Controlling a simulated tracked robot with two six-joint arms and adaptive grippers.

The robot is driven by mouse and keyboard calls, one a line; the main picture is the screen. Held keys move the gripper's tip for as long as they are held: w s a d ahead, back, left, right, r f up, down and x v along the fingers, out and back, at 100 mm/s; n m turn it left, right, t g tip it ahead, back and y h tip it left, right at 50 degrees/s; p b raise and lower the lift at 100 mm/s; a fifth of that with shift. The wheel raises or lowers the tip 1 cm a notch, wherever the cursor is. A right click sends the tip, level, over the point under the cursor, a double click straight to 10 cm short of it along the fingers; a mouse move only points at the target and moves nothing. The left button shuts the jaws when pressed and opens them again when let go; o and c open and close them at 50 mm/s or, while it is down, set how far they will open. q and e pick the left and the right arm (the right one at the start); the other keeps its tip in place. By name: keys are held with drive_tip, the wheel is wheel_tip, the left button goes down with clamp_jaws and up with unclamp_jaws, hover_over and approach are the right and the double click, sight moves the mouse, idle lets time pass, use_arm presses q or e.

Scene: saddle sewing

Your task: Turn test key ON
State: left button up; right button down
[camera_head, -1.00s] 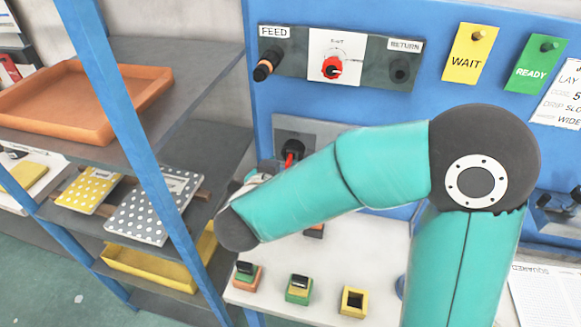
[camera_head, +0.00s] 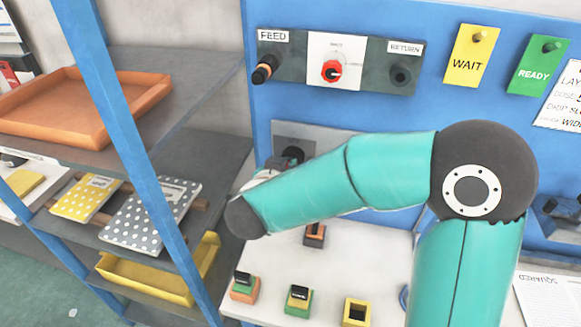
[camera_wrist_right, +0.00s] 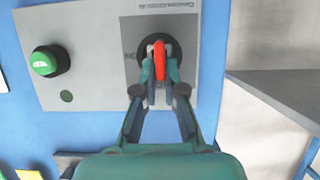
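The red test key (camera_wrist_right: 159,60) sits in a round black switch on a grey plate (camera_wrist_right: 95,40) on the blue panel, as the right wrist view shows. It stands upright in that view. My right gripper (camera_wrist_right: 159,78) has one finger on each side of the key, close against it, and looks shut on it. In the head view the black switch (camera_head: 293,154) shows just above my right gripper (camera_head: 283,165), which hides the key. My teal right arm crosses in front of the panel. My left gripper is not in view.
A green button (camera_wrist_right: 44,64) is left of the key in the wrist view. Above the switch is a FEED/RETURN plate with a red knob (camera_head: 331,71). A white bench (camera_head: 330,262) below holds several small coloured blocks. A shelf rack with a blue post (camera_head: 125,130) stands left.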

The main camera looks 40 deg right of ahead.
idle(0.3)
drive_tip(key=shift+s+f+m+b, duration=0.1)
drive_tip(key=shift+f+m+b, duration=0.05)
drive_tip(key=shift+m+b, duration=0.45)
drive_tip(key=shift+s+d+m+t+y+b, duration=0.15)
drive_tip(key=shift+m+t+y+b, duration=0.4)
drive_tip(key=shift+b, duration=0.4)
